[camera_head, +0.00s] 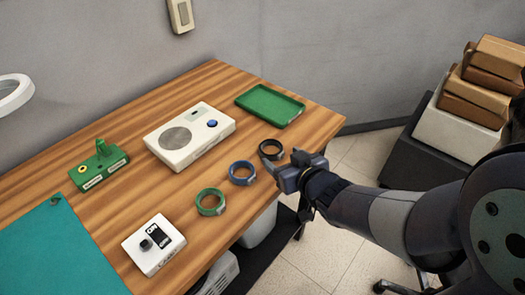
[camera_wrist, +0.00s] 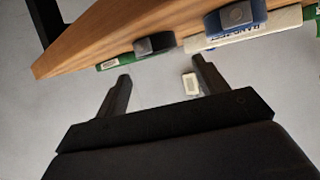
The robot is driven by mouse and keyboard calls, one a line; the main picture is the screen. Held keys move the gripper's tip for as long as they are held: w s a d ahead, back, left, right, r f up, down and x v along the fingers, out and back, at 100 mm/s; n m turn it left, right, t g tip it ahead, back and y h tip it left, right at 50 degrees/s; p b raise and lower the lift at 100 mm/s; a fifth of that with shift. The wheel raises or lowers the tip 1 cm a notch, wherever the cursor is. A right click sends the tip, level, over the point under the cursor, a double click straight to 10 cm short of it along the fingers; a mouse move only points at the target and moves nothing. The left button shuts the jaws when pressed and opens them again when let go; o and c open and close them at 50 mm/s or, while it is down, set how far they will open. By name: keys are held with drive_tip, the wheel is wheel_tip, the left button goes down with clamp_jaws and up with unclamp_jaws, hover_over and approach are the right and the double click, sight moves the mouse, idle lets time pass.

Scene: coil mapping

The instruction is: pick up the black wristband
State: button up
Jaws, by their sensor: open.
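The black wristband (camera_head: 271,150) lies on the wooden table near its right front edge, in front of the green tray. In the wrist view the black wristband (camera_wrist: 153,45) shows at the table edge, beyond the fingertips and roughly between them, with a grey block on its near side. My gripper (camera_head: 284,167) is beside the band, at the table's front edge. In the wrist view the two fingers of my gripper (camera_wrist: 161,70) are apart with nothing between them. I cannot tell the exact gap to the band.
A blue wristband (camera_head: 242,173) and a green wristband (camera_head: 210,202) lie along the front edge to the left. Behind are a white device (camera_head: 190,136) and a green tray (camera_head: 270,104). A small white box (camera_head: 153,245) stands front left. Boxes (camera_head: 470,95) are stacked right.

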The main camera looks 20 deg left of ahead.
sight(266, 143)
drive_tip(key=o, duration=0.4)
drive_tip(key=x, duration=0.3)
drive_tip(key=shift+f, duration=0.1)
drive_tip(key=shift+c, duration=0.2)
drive_tip(key=shift+x, duration=2.8)
drive_tip(key=shift+w+d, duration=0.1)
drive_tip(key=shift+c, duration=0.5)
drive_tip(key=c, duration=1)
